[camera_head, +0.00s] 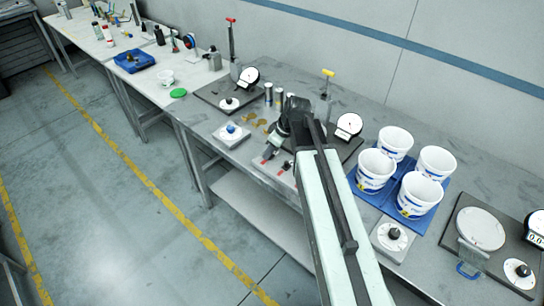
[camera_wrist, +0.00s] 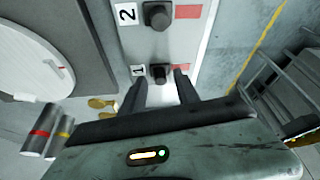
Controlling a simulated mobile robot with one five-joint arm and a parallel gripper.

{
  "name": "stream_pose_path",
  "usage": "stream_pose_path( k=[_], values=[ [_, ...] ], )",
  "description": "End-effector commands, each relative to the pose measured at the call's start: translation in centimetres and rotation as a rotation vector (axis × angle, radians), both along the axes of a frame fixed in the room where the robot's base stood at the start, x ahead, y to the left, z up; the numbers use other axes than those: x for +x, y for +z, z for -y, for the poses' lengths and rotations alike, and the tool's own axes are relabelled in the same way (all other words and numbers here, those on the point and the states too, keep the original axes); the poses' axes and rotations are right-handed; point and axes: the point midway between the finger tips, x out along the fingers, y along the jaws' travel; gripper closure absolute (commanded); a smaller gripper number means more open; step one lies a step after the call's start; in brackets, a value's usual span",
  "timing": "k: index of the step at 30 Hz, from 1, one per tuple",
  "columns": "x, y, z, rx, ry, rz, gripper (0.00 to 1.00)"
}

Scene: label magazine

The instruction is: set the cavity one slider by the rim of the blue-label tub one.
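A pale panel (camera_wrist: 185,45) in the wrist view carries two dark slider knobs. The knob beside the label "1" (camera_wrist: 158,73) sits between my fingertips, with a red strip to its right; the knob beside "2" (camera_wrist: 158,16) is farther up. My gripper (camera_wrist: 159,80) is open around knob 1, and I cannot tell whether a finger touches it. In the head view my gripper (camera_head: 273,150) is over the panel (camera_head: 262,167), partly hiding it.
A dial gauge (camera_head: 348,126) stands behind my arm, another (camera_head: 249,76) farther left. Small metal cylinders (camera_head: 268,94) stand near the gripper. A block with a blue knob (camera_head: 231,132) is left of the panel. A black-knobbed block (camera_head: 393,236) is before the tubs.

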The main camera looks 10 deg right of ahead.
Motion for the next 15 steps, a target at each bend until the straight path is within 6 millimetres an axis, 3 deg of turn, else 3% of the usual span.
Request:
stream_pose_path(
  k=[6,10,15],
  values=[
    [0.02,0.04,-0.09,0.0,0.001,0.0,0.62],
    [0.02,0.05,-0.11,0.0,0.001,0.0,0.98],
    [0.04,0.06,-0.11,0.0,0.001,0.0,1.0]
  ],
)
